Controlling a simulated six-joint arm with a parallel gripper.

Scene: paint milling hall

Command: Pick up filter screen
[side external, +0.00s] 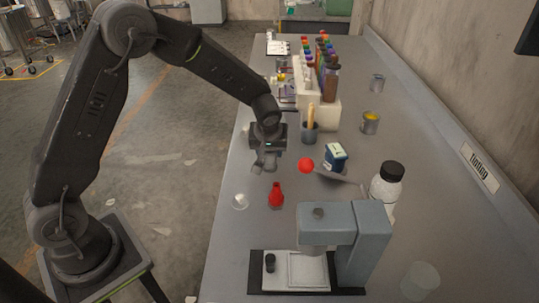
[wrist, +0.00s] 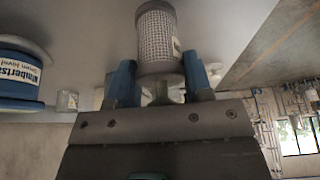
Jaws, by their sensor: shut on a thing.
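The filter screen (wrist: 157,38) is a grey mesh cylinder with solid end bands and a small label on its side. In the wrist view it stands out between the two blue fingers of my gripper (wrist: 159,76), which is shut on it. In the side view my gripper (side external: 265,162) hangs above the left part of the grey bench, pointing down. The screen is too small there to tell apart from the fingers.
A bottle rack (side external: 318,113) stands behind.

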